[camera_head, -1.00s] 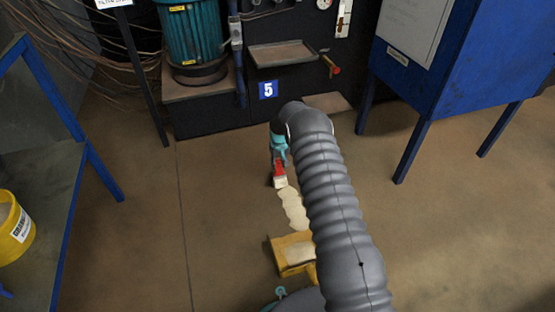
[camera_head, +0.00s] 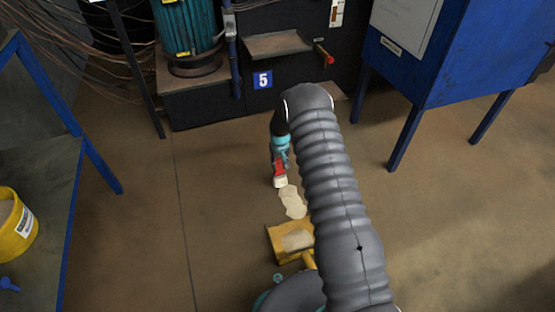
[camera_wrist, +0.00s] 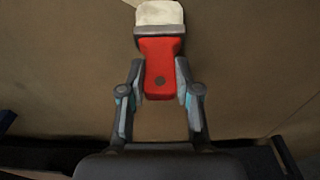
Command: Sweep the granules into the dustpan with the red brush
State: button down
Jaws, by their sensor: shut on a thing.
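My gripper (camera_wrist: 160,85) is shut on the red handle of the brush (camera_wrist: 159,62), which points away from my palm with its pale bristles (camera_wrist: 159,13) at the far end. In the head view the brush (camera_head: 279,170) hangs below my gripper, bristles down at the upper end of the granules. The granules (camera_head: 293,205) form a pale, short strip on the floor. The yellow dustpan (camera_head: 274,245) lies below the strip with its open side towards it and a pale heap inside. My arm hides part of the dustpan's right side.
A machine stand with a blue label 5 (camera_head: 262,80) is behind. A blue cabinet on legs (camera_head: 405,135) stands at right. A blue-framed bench (camera_head: 60,230) with a yellow bucket (camera_head: 17,235) is at left. The floor left of the granules is clear.

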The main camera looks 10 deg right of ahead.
jog(key=shift+s+d+f+p, duration=0.15)
jog(key=shift+s+p, duration=0.1)
jog(key=shift+s, duration=0.55)
jog(key=shift+s+d+p, duration=0.15)
jog(key=shift+s+p, duration=0.1)
jog(key=shift+s, duration=0.55)
jog(key=s+d+p, duration=0.2)
jog(key=s, duration=1)
jog(key=shift+s+d, duration=0.15)
jog(key=shift+d, duration=0.05)
jog(key=shift+w+r+p, duration=0.2)
jog(key=shift+r+p, duration=1.1)
jog(key=shift+r, duration=1.3)
